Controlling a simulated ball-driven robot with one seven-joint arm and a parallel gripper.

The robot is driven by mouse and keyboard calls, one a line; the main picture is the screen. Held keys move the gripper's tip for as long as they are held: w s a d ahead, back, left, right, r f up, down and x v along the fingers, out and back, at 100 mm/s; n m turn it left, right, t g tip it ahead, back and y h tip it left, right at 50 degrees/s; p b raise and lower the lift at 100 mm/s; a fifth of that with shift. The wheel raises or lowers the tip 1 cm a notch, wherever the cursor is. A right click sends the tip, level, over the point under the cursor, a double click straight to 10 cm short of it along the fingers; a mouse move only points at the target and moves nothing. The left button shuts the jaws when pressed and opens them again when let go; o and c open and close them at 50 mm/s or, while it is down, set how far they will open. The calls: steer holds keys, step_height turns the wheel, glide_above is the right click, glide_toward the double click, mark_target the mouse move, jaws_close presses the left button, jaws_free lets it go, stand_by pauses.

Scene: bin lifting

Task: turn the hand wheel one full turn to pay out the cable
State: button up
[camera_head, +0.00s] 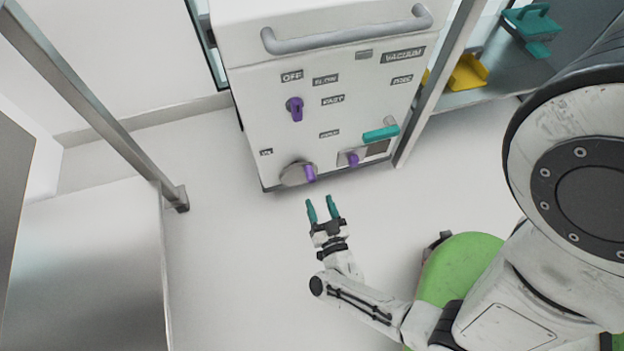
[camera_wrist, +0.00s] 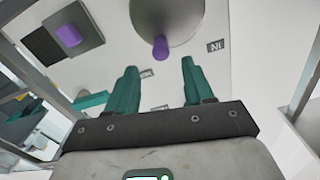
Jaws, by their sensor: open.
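A grey round wheel (camera_head: 291,175) with a purple handle (camera_head: 309,173) sits low on the front of a white machine. In the wrist view the wheel (camera_wrist: 180,16) is at the top, with its purple handle (camera_wrist: 160,48) pointing toward the gap between my fingers. My gripper (camera_head: 321,204) is open and empty, just in front of and below the wheel in the head view. Its teal fingers show in the wrist view (camera_wrist: 160,72), apart from the handle. I cannot make out a cable.
The white machine (camera_head: 340,115) also carries a purple knob (camera_head: 295,108), another purple knob on a square plate (camera_head: 352,158) and a teal handle (camera_head: 381,133). Metal posts (camera_head: 85,90) flank it. A shelf with yellow (camera_head: 468,72) and teal items is at right. Floor between is clear.

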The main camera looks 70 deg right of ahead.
mark_target(312, 182)
steer(key=b+x, duration=0.1)
steer(key=x, duration=0.8)
steer(key=shift+w+d+b, duration=0.2)
steer(key=shift+d+b, duration=0.05)
steer(key=shift+b, duration=0.15)
steer(key=shift+c, duration=0.3)
jaws_close()
